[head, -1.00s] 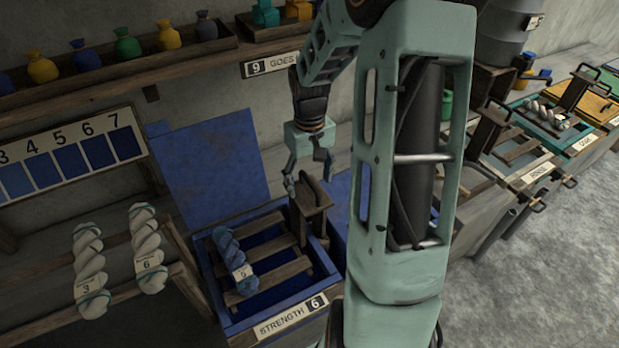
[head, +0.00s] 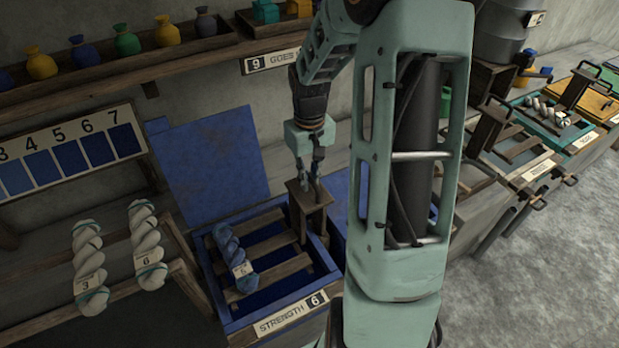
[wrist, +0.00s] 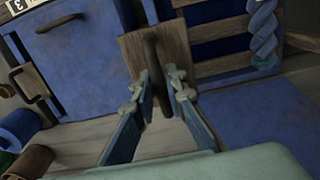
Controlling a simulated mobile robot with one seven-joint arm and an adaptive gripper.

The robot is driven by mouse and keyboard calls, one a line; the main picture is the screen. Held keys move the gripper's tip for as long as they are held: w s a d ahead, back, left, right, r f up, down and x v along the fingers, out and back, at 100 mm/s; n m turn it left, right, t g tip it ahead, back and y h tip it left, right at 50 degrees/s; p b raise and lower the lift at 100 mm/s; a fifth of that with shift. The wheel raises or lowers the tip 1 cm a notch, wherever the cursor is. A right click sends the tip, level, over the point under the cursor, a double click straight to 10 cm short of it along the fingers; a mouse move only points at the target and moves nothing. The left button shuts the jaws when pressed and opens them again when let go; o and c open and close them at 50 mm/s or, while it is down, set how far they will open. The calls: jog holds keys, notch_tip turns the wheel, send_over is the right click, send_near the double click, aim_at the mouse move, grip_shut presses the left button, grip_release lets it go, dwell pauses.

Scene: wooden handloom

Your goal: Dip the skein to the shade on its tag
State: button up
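A blue skein (head: 234,256) with a pale tag lies on the wooden slats (head: 290,268) of the blue vat (head: 215,309). Its tag (head: 243,270) seems to read 5, but is small. The skein also shows at the upper right of the wrist view (wrist: 262,35). The vat's plate reads STRENGTH 6 (head: 290,315). My gripper (head: 311,180) is at the wooden handle block (head: 311,212) at the vat's right side. In the wrist view my gripper's fingers (wrist: 160,84) are drawn in on both sides of the dark upright handle (wrist: 152,55) and appear shut on it.
Two pale skeins, tagged 3 (head: 88,262) and 6 (head: 145,240), hang on the rail at left. A numbered shade card (head: 70,152) is on the wall. A blue lid (head: 214,165) stands open behind the vat. More vats line the right, one holding a pale skein (head: 546,112).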

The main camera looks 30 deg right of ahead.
grip_shut()
notch_tip(320, 180, down, 18)
jog(key=b, duration=1.3)
jog(key=shift+s+f, duration=0.1)
jog(key=shift+f, duration=0.05)
dwell(2.6)
dwell(0.9)
